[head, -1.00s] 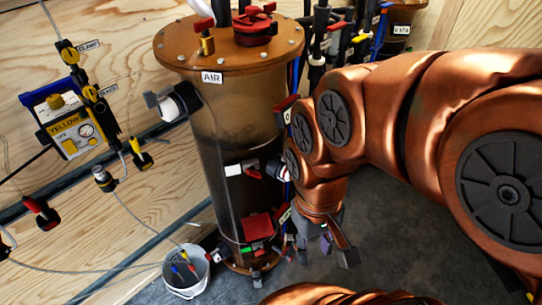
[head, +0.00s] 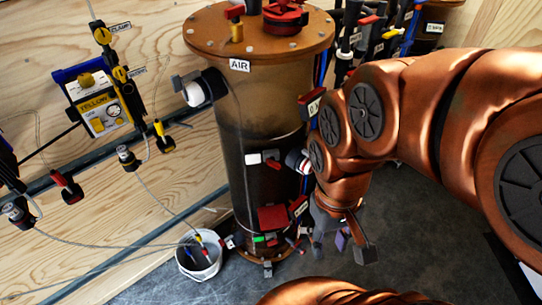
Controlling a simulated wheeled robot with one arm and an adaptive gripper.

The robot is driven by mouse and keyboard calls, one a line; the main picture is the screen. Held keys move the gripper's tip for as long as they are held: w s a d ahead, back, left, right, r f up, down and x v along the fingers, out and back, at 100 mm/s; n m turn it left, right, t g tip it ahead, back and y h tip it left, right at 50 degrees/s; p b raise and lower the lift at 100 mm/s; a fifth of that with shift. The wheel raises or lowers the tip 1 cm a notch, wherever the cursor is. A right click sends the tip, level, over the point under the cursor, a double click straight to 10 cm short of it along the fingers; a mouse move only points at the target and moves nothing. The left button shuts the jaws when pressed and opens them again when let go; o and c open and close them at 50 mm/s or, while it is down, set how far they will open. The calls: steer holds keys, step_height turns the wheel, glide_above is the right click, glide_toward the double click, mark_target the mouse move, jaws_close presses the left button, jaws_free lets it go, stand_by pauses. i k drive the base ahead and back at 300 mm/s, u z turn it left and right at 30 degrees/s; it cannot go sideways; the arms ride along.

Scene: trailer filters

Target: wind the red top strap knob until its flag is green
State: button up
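The brown cylindrical filter housing labelled AIR (head: 232,110) stands upright in the middle. A strap runs around it at mid-height. On this strap I see a small red knob (head: 274,165), beside a white block (head: 253,158) with a red piece at its end. I cannot clearly read the flag there, but I see no green on it. A lower strap carries a green flag (head: 259,239) and a red box (head: 272,217). My gripper (head: 341,247) hangs to the right of the housing, below the top strap, apart from the knob. Its fingers look spread and empty.
A white bucket (head: 199,266) with coloured tools stands at the housing's lower left. A yellow-blue box (head: 98,105) and cables are at the wooden wall. A white cap (head: 203,89) juts from the housing's left. Grey floor (head: 420,230) is open on the right.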

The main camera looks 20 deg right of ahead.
mark_target(270, 161)
steer(key=u, duration=0.65)
steer(key=k, duration=0.75)
steer(key=u, duration=0.3)
